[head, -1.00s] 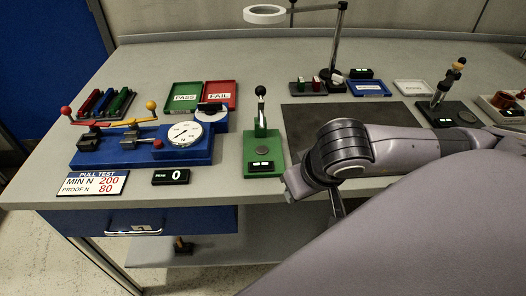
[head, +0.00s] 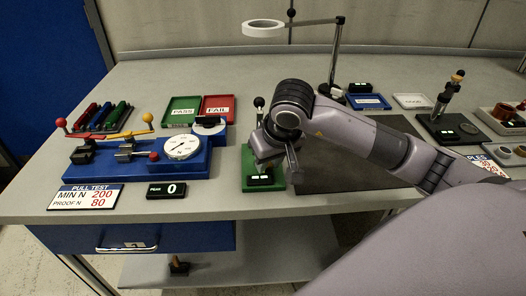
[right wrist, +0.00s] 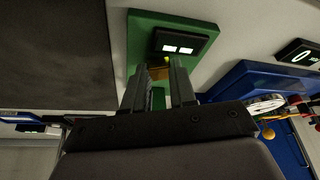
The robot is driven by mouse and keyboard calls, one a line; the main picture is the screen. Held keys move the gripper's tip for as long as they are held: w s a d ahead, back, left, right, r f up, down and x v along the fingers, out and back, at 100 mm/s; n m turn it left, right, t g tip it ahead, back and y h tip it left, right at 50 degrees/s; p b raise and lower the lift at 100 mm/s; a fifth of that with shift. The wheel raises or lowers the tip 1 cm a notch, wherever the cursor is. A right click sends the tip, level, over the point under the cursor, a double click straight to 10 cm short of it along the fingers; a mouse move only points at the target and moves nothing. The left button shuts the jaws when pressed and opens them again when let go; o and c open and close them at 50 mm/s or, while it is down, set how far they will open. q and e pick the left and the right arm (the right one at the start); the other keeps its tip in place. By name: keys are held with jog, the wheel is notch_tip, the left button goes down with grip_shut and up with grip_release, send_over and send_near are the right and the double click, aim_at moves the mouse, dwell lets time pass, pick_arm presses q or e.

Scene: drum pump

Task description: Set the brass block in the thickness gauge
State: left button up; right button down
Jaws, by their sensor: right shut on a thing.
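The thickness gauge has a green base (head: 250,183), a lit two-part display and a lever with a black knob (head: 259,102). It stands near the front of the bench, and my right gripper (head: 268,160) covers much of it in the head view. In the right wrist view the green base (right wrist: 203,32) lies beyond my right fingertips (right wrist: 162,66). The right gripper is shut on the brass block (right wrist: 159,73), whose small brass face shows between the fingers, close to the display. I cannot tell whether the block touches the gauge. My left gripper is out of view.
The blue pull tester (head: 195,163) with its round dial stands left of the gauge. Green PASS (head: 182,122) and red FAIL (head: 216,119) trays lie behind it. A dark mat (head: 335,178) lies right of the gauge, under my right arm. A magnifier stand (head: 334,60) rises behind.

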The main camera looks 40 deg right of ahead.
jog(key=shift+w+d, duration=0.15)
jog(key=shift+w, duration=1.1)
jog(key=shift+w+p, duration=0.15)
jog(key=shift+p, duration=0.25)
jog(key=shift+f, duration=0.1)
jog(key=shift+d+f, duration=0.1)
jog(key=c, duration=1.3)
grip_release()
jog(key=shift+f, duration=0.1)
jog(key=shift+c, duration=0.2)
jog(key=o, duration=0.4)
